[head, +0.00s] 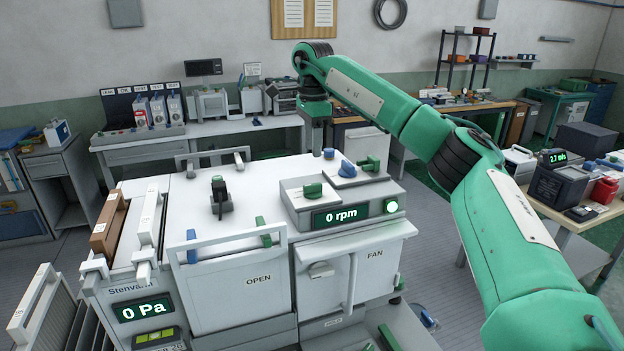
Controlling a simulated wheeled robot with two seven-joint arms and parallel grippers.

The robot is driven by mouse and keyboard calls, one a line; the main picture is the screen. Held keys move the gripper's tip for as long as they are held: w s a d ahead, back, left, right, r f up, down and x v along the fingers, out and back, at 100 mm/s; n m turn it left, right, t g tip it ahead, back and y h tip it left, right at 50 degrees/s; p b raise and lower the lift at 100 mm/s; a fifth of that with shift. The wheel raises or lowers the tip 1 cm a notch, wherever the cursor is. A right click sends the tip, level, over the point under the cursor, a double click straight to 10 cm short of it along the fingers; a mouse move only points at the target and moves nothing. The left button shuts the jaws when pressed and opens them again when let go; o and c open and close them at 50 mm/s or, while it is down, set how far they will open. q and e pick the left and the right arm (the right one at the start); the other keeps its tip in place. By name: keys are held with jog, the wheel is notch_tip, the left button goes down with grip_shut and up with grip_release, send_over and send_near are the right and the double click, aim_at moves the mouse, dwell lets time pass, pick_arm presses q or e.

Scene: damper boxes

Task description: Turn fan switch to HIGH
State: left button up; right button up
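The fan unit (375,245), marked FAN, stands at the right of the white box, with a lit display reading 0 rpm (341,215). On its top are a green knob (312,190), a blue knob (347,168) and a green handle-like part (371,163). I cannot read any HIGH mark, so I cannot tell which is the fan switch. My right gripper (325,148) points down above and behind the unit's rear edge, apart from the green knob. Its fingers are too small to tell open or shut. My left gripper is not in view.
The white box has an OPEN panel (235,293), a black upright handle (220,198) on top and a display reading 0 Pa (142,310). A round lit button (391,206) is right of the rpm display. A table (570,215) with instruments stands at the right.

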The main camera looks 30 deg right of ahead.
aim_at(313, 184)
notch_tip(313, 184, down, 10)
jog(key=p, duration=0.3)
jog(key=shift+r, duration=0.25)
jog(key=shift+w+f, duration=0.1)
jog(key=shift+f, duration=0.5)
grip_shut()
